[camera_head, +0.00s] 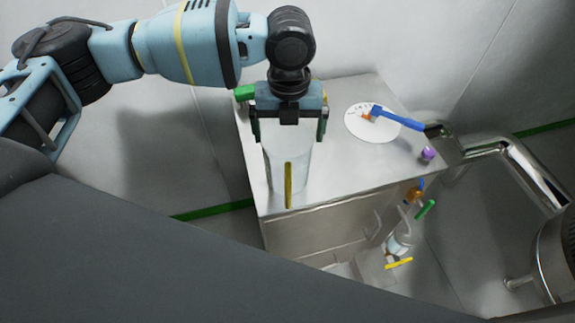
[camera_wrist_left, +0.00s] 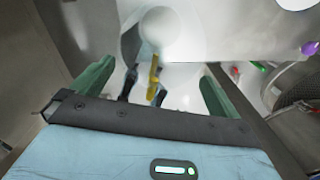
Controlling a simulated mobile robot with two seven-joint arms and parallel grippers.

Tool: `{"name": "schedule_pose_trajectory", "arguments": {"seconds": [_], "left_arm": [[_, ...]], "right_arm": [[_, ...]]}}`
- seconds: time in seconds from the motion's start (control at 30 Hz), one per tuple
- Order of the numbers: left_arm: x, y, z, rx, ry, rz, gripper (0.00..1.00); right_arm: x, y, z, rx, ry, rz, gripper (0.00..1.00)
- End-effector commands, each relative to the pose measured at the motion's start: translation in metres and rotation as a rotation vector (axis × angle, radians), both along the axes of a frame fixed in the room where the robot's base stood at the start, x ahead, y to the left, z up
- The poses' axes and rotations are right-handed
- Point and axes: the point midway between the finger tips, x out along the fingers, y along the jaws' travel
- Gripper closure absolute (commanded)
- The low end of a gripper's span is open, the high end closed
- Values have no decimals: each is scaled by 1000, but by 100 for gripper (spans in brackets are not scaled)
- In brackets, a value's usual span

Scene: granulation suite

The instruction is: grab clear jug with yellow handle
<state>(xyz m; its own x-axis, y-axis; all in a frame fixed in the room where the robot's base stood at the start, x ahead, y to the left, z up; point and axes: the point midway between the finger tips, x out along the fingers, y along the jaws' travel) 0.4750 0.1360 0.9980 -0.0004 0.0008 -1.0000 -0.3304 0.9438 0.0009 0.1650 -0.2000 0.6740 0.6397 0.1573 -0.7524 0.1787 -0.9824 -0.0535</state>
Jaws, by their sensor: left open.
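The clear jug (camera_head: 275,172) stands on the front left part of a steel cabinet top (camera_head: 350,180). Its yellow handle (camera_head: 289,185) faces the front edge. My left gripper (camera_head: 288,138) is open above the jug, one finger on each side of its upper part in the head view; I cannot tell whether they touch it. The gripper body hides the jug's top. In the left wrist view, the yellow handle (camera_wrist_left: 154,72) shows between the green fingers of the left gripper (camera_wrist_left: 155,80). My right gripper is not in view.
A white disc (camera_head: 355,127) with a blue-handled tool (camera_head: 400,118) lies right of the jug, and a purple object (camera_head: 428,153) is near the right edge. A green object (camera_head: 243,92) is behind the gripper. Steel pipework (camera_head: 525,175) stands at right. Small items (camera_head: 399,263) sit lower down in front.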

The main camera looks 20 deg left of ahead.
Motion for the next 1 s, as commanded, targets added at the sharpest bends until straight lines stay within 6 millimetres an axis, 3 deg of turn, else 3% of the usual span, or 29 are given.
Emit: {"name": "schedule_pose_trajectory", "arguments": {"seconds": [0.27, 0.6, 0.9, 1.0], "left_arm": [[0, 1, -13, 1, -1, 0, 0], [0, 2, -56, 0, 0, 1, 0], [0, 2, -60, 0, -1, 1, 0], [0, 2, -60, 0, -1, 1, 12]], "right_arm": [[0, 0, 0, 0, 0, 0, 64], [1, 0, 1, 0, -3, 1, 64], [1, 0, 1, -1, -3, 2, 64], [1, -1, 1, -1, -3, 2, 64]]}}
